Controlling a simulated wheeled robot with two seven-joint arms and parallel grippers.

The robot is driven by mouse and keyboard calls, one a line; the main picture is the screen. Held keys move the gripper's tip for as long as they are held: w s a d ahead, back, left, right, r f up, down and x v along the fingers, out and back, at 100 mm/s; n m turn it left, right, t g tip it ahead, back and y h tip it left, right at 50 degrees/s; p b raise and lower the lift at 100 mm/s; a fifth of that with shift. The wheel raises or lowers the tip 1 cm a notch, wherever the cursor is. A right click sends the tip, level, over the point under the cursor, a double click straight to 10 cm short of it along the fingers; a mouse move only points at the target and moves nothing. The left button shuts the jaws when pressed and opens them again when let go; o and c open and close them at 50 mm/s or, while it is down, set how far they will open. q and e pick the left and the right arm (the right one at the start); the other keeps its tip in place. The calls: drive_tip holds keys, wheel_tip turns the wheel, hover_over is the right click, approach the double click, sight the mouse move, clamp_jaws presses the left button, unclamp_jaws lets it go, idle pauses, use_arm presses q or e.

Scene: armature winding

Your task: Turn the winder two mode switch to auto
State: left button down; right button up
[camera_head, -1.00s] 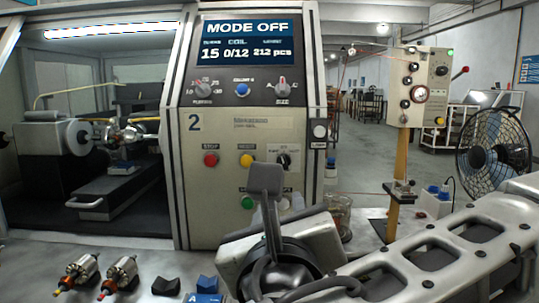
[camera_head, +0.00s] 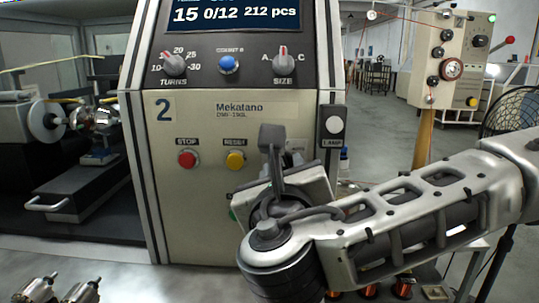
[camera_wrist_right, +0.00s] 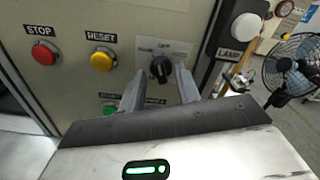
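The winder two front panel (camera_head: 200,218) bears a big "2". Its mode switch (camera_wrist_right: 159,68) is a small black knob under a pale label plate; it shows in the right wrist view and looks roughly upright. In the head view my right gripper hides it. My right gripper (camera_wrist_right: 160,76) is open, one finger to the left of the knob and one to the right, pointing at the panel. Whether the fingers touch the knob or panel, I cannot tell. The right gripper also shows in the head view (camera_head: 272,160). My left gripper is in neither view.
Left of the switch are the red stop button (camera_wrist_right: 41,52) and yellow reset button (camera_wrist_right: 103,59). A green button (camera_wrist_right: 110,108) sits lower, partly hidden. The white lamp button (camera_wrist_right: 246,27) is to the right. Turns knob (camera_head: 174,62) and size knob (camera_head: 283,61) are above.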

drive_tip(key=shift+w, duration=0.8)
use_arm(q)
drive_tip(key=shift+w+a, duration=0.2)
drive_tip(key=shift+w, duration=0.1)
use_arm(e)
drive_tip(key=shift+c, duration=0.6)
drive_tip(key=c, duration=0.5)
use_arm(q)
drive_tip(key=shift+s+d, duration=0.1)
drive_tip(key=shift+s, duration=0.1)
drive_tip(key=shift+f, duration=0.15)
